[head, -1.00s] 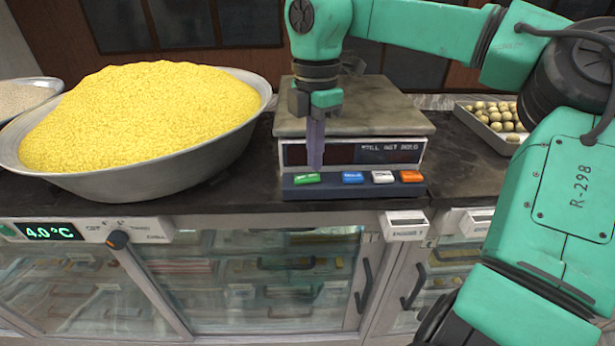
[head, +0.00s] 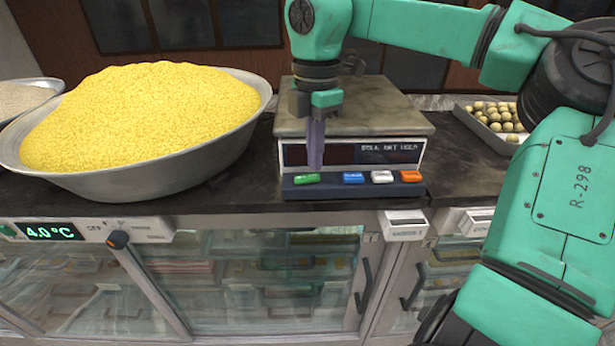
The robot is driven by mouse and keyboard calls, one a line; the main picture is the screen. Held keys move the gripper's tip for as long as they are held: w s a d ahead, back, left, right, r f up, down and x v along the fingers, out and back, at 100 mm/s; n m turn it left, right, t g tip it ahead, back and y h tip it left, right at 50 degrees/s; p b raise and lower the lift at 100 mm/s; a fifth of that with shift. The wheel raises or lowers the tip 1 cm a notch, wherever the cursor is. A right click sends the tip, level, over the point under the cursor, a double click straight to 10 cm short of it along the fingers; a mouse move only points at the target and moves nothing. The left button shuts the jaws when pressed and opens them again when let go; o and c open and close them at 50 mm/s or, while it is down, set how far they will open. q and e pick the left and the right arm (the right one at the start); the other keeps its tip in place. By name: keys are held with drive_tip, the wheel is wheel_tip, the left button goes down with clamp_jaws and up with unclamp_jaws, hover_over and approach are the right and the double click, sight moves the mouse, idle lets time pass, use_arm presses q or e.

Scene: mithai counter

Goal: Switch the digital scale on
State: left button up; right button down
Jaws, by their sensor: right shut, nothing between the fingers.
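The digital scale (head: 400,122) stands on the dark counter, with a flat metal pan on top and a dark display strip on its front. Below the display is a row of buttons: green (head: 307,178), blue (head: 353,178), white (head: 382,177) and orange (head: 411,176). My right gripper (head: 316,168) points down in front of the scale, shut and empty. Its purple fingertips end at or just above the green button; I cannot tell whether they touch it. The fingers hide part of the display's left side. My left gripper is not in view.
A wide metal bowl (head: 190,178) heaped with yellow grains stands left of the scale, with a smaller bowl (head: 58,84) behind it. A tray (head: 480,128) of round sweets is at the right. The glass-fronted cabinet below reads 4.0 °C.

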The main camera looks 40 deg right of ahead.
sight(314, 175)
drive_tip(key=shift+f+b, duration=0.85)
drive_tip(key=shift+f, duration=0.2)
idle(0.6)
drive_tip(key=shift+s, duration=0.1)
wheel_tip(314, 175, up, 7)
drive_tip(key=p, duration=0.6)
drive_tip(key=shift+r, duration=0.1)
idle(0.3)
